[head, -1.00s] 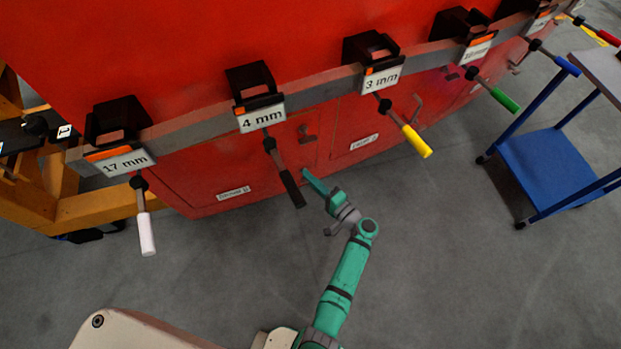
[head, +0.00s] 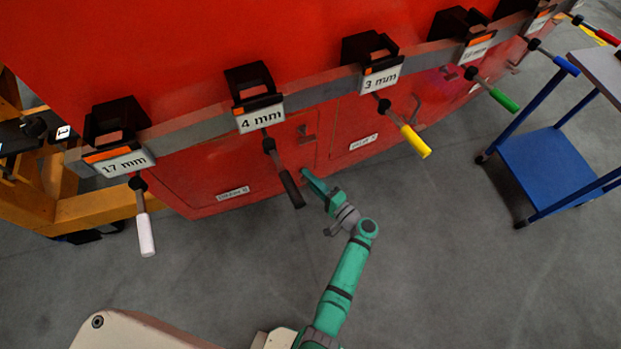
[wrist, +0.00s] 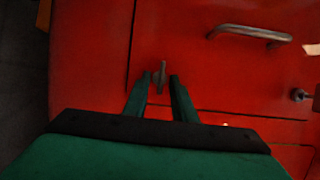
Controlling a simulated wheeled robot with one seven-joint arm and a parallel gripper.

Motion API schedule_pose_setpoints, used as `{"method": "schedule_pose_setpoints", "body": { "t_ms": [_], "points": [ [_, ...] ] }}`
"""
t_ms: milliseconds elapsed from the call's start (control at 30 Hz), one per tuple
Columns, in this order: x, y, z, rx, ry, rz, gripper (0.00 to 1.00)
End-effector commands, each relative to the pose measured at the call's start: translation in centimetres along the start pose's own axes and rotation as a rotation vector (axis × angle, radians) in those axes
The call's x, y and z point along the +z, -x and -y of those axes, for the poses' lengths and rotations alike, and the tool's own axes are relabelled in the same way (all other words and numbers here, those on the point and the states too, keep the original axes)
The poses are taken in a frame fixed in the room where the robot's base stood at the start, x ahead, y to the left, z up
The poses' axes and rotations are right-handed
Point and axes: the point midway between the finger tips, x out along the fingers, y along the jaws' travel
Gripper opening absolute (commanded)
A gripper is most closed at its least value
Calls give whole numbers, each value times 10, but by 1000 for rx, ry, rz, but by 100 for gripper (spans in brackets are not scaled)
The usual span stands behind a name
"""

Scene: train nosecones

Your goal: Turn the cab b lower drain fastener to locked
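A small metal wing-shaped fastener (wrist: 160,74) stands out from the red panel (wrist: 190,80) in the wrist view, near a panel seam. My gripper (wrist: 159,84) points at it with its two green fingers apart. The fastener shows between the fingertips, nearer the left one; I cannot tell whether either finger touches it. In the head view my gripper (head: 306,174) is close to the lower red panel, right of the black-handled tool. The fastener at my fingertips cannot be made out there.
A metal bar handle (wrist: 250,34) and another small fitting (wrist: 299,95) are on the panel. Tools hang below a rail of size labels: white-handled (head: 146,234), black-handled (head: 290,188), yellow-handled (head: 415,141) and others. A blue cart (head: 550,168) stands at right.

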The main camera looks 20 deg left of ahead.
Motion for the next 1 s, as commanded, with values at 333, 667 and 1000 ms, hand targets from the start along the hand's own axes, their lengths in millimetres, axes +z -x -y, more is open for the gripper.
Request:
{"method": "schedule_pose_setpoints", "body": {
  "t_ms": [333,667,1000],
  "points": [
    [-1,51,-1,0,-1,-6,24],
    [-1,99,0,0,-1,-3,24],
    [-2,109,0,0,-1,-5,24]
  ]
}}
